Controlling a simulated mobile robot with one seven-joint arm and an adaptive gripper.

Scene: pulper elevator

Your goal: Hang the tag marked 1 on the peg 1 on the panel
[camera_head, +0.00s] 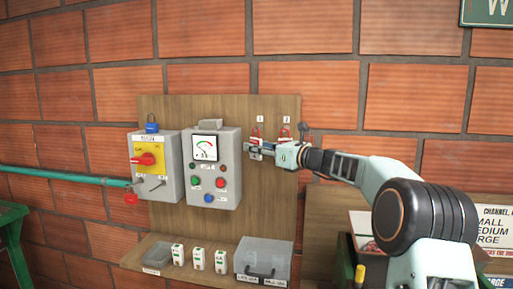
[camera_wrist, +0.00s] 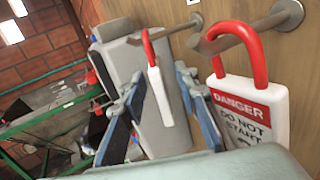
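The panel (camera_head: 270,215) carries number labels 1 (camera_head: 260,119) and 2 (camera_head: 286,119) above two pegs. In the wrist view, a white tag with a red loop (camera_wrist: 166,97) is seen nearly edge-on. Its loop is at the end of the left peg (camera_wrist: 172,29) and appears to hang there. My gripper (camera_wrist: 162,98) is open, with its blue-padded fingers on either side of this tag and gaps visible. A second tag reading DANGER DO NOT START (camera_wrist: 248,108) is at the right peg (camera_wrist: 250,30), right of my fingers. No number is readable on either tag.
A grey box with a gauge and buttons (camera_head: 213,165) is close left of my gripper.

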